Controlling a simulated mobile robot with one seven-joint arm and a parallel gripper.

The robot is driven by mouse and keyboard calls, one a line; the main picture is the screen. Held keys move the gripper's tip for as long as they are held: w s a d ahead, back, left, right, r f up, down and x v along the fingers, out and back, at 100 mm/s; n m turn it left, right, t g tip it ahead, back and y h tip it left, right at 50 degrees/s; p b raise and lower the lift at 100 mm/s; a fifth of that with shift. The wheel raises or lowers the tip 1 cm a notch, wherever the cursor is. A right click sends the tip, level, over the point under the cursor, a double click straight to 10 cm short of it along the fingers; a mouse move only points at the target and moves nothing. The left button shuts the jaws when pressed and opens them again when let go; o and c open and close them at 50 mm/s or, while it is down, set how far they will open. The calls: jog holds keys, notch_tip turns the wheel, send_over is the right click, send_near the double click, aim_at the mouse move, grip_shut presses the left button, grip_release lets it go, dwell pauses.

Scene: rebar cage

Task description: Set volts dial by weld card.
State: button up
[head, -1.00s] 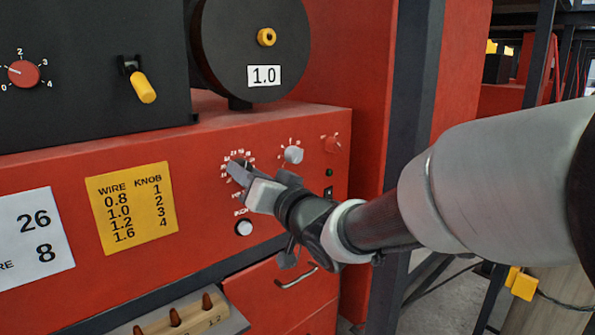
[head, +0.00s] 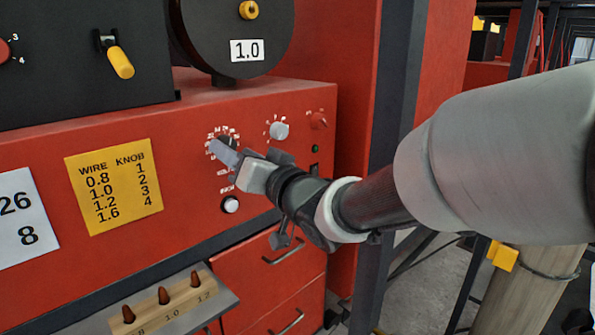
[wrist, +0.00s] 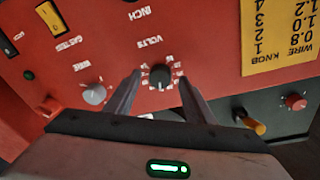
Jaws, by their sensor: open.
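The volts dial (wrist: 160,76) is a dark round knob ringed by white scale marks on the red welder panel, with VOLTS printed beside it. In the head view the dial (head: 230,141) is partly hidden behind my fingers. My gripper (wrist: 160,80) is open, with one finger on each side of the dial in the wrist view. In the head view my gripper (head: 224,152) reaches the dial from the right. I cannot tell whether the fingers touch it or which mark it points to. A white card (head: 22,225), cut off at the left edge, shows 26 and 8.
A yellow wire-and-knob chart (head: 114,187) is right of the white card. A grey knob (head: 279,131), a small red knob (head: 318,120) and a white inch button (head: 231,205) surround the dial. A wooden block with brown tips (head: 165,310) sits below.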

jog(key=r+b+v, duration=0.1)
jog(key=b+v, duration=0.2)
jog(key=v, duration=1.2)
jog(key=shift+s+d+f, duration=0.2)
jog(key=shift+s+f, duration=0.15)
jog(key=shift+f, duration=0.05)
jog(key=w+d+f+m+h+p, duration=0.1)
jog(key=d+f+m+h, duration=0.1)
jog(key=d+h, duration=0.55)
jog(key=w+d+f+m+h+p, duration=0.25)
jog(key=d+h, duration=0.25)
jog(key=d, duration=0.5)
jog(key=s+d+f+g, duration=0.1)
jog(key=s+f+g, duration=0.2)
jog(key=s, duration=0.5)
jog(key=s+d+f+g+p, duration=0.1)
jog(key=s+f+g, duration=0.3)
jog(key=s, duration=0.3)
jog(key=shift+s+d+f+n+g+h, duration=0.15)
jog(key=shift+s+d+n+g+h, duration=0.1)
jog(key=shift+s+n+g+h, duration=0.15)
